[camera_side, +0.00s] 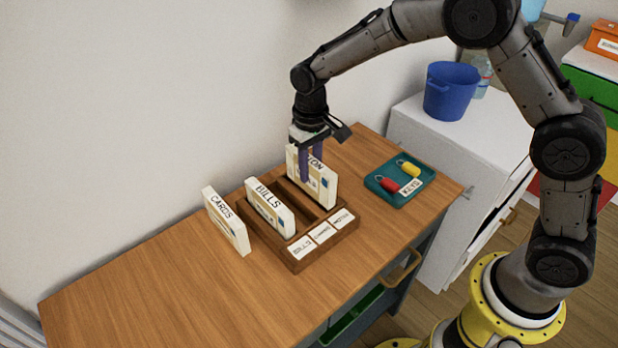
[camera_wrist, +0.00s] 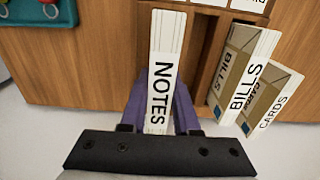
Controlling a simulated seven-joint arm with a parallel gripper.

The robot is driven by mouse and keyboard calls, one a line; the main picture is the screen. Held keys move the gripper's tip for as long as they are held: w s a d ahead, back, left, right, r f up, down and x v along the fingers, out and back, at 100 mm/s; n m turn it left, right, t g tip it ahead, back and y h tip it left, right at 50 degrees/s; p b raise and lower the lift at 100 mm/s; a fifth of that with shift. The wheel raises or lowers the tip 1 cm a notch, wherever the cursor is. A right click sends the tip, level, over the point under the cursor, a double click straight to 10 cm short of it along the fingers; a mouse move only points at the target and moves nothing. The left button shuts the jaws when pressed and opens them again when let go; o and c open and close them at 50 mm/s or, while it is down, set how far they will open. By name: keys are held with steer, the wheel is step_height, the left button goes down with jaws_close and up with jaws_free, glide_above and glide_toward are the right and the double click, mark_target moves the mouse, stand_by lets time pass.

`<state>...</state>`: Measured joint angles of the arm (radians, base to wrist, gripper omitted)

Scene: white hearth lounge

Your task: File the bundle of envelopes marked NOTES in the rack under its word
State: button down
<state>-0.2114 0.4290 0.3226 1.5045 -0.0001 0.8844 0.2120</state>
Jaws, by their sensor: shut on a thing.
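The NOTES bundle (camera_side: 322,188) is a white, upright block of envelopes at the rack's right-hand slot. Its word reads clearly in the wrist view (camera_wrist: 166,45); in the side view a finger partly covers it. My gripper (camera_side: 311,176) is shut on the bundle, with purple fingers on both sides. The wooden rack (camera_side: 326,249) has front labels BILLS, CARDS and NOTES from left to right in the side view. The bundle stands in line with the NOTES label (camera_side: 342,219). I cannot tell whether its bottom rests on the slot floor.
The BILLS bundle (camera_side: 269,207) stands in the left slot; the middle slot looks empty. The CARDS bundle (camera_side: 226,221) stands on the wooden desk (camera_side: 150,285) left of the rack. A teal KEYS tray (camera_side: 379,192) with red and yellow tags lies to the right.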

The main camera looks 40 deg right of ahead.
steer(key=shift+w+f, duration=0.2)
steer(key=shift+f, duration=1.55)
steer(key=shift+f, duration=0.15)
steer(key=c, duration=0.6)
jaws_free()
steer(key=shift+c, duration=0.2)
